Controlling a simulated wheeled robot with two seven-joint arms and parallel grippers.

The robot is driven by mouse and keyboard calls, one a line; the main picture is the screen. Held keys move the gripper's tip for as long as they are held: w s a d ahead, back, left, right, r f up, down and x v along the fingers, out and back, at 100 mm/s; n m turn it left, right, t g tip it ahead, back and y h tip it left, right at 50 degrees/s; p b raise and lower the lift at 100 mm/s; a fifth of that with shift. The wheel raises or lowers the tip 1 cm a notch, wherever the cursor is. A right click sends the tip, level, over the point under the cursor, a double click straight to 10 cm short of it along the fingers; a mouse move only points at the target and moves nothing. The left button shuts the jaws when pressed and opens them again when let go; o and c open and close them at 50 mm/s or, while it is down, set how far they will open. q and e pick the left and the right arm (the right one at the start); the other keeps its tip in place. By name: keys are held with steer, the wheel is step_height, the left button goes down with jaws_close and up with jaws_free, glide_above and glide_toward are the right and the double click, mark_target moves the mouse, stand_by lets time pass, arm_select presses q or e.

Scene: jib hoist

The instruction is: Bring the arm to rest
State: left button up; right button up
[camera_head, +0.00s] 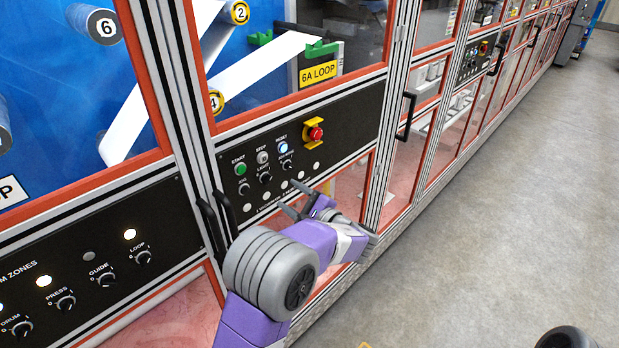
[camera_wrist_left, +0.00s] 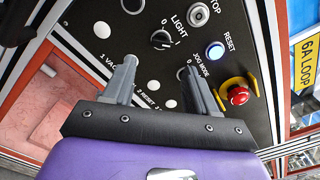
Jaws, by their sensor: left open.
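My left gripper (camera_head: 292,197) is at the end of the purple and grey arm in the head view, in front of the lower part of a black control panel (camera_head: 350,131). In the left wrist view its two grey fingers (camera_wrist_left: 158,67) stand apart with nothing between them. They point at the panel near the LIGHT knob (camera_wrist_left: 163,40) and the JOG MODE knob, which is partly hidden by a finger. I cannot tell whether the fingertips touch the panel. The RESET button (camera_head: 283,148) glows blue-white; it also shows in the wrist view (camera_wrist_left: 215,50). My right gripper is not in view.
A red emergency stop (camera_head: 315,133) in a yellow guard sits right of the knobs. A green START button (camera_head: 240,169) is at the left. Black door handles (camera_head: 407,116) stick out from the machine front.

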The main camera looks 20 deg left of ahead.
arm_select(q)
steer(key=s+d+f+g+h+b, duration=0.1)
steer(key=s+f+g+h, duration=0.35)
steer(key=f, duration=1.05)
steer(key=s+d+f+g+h, duration=0.15)
steer(key=s+f+h, duration=0.45)
steer(key=f, duration=0.8)
steer(key=s+d+f+n+h+b, duration=0.2)
steer(key=s+d+f+n+h, duration=0.8)
steer(key=s+d+f+n, duration=0.5)
steer(key=shift+s+d+f+n+b, duration=0.35)
steer(key=shift+s+f+n, duration=0.3)
steer(key=shift+s, duration=0.75)
